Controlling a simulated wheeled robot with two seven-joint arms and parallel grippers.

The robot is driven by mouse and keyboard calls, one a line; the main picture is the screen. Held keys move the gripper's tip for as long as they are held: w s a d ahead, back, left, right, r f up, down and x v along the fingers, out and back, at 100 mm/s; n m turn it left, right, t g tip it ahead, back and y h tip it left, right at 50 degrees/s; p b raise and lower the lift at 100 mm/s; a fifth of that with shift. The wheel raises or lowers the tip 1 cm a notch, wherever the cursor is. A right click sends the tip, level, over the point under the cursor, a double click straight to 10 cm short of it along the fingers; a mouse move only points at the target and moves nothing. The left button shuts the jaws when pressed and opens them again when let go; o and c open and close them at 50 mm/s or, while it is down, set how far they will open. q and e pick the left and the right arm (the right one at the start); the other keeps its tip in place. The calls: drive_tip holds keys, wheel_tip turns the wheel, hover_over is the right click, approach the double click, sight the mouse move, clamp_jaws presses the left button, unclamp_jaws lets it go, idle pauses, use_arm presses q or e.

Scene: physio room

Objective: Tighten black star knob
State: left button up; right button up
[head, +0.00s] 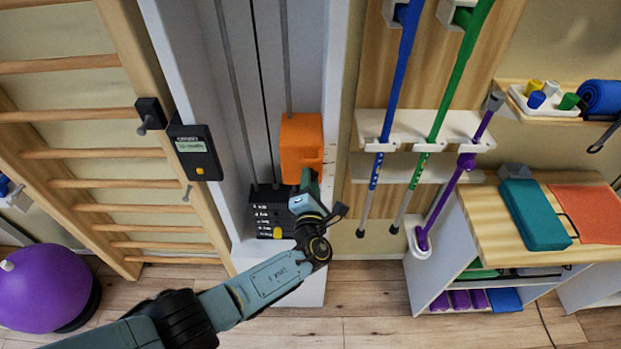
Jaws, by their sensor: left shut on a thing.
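My left arm reaches in from the bottom left, and its gripper (313,176) is at the lower right face of an orange carriage (301,138) on a white upright column. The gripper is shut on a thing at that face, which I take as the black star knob. The knob itself is hidden behind the gripper and wrist, so its turn position cannot be seen. My right gripper is not in view.
Below the carriage is a black weight stack (269,211) with a yellow pin. A black display box (195,152) is on the column's left. Wooden wall bars and a purple ball (47,287) stand left. Coloured poles and a wooden-topped shelf unit (493,222) stand right.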

use_arm(q)
drive_tip(key=shift+m+p, duration=0.95)
drive_tip(key=shift+m, duration=3.65)
drive_tip(key=o, duration=1)
drive_tip(key=shift+c, duration=0.2)
drive_tip(key=shift+s, duration=0.1)
drive_tip(key=s, duration=1.3)
